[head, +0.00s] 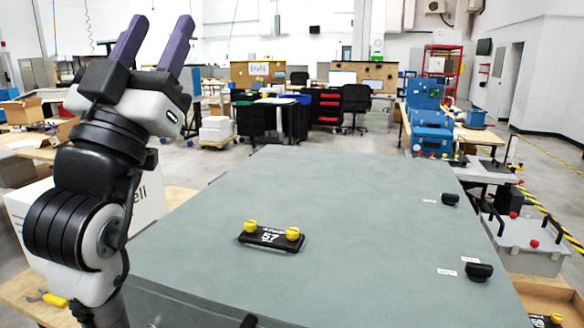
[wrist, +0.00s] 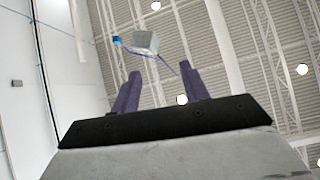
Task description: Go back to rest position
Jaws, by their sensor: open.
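My gripper (head: 155,42) is raised at the upper left in the head view, with its two purple fingers pointing up. The fingers stand apart with nothing between them. In the wrist view my gripper (wrist: 160,88) shows two separated fingers against the ceiling. The gripper is well above and to the left of the grey-green panel (head: 330,205). A black plate with two yellow knobs and the number 57 (head: 270,237) lies on the panel, apart from the gripper.
Two black knobs (head: 450,199) (head: 479,271) sit along the panel's right side. A white box (head: 150,203) stands behind my arm at left. A blue machine (head: 430,118) stands at the back right. Air around the gripper looks free.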

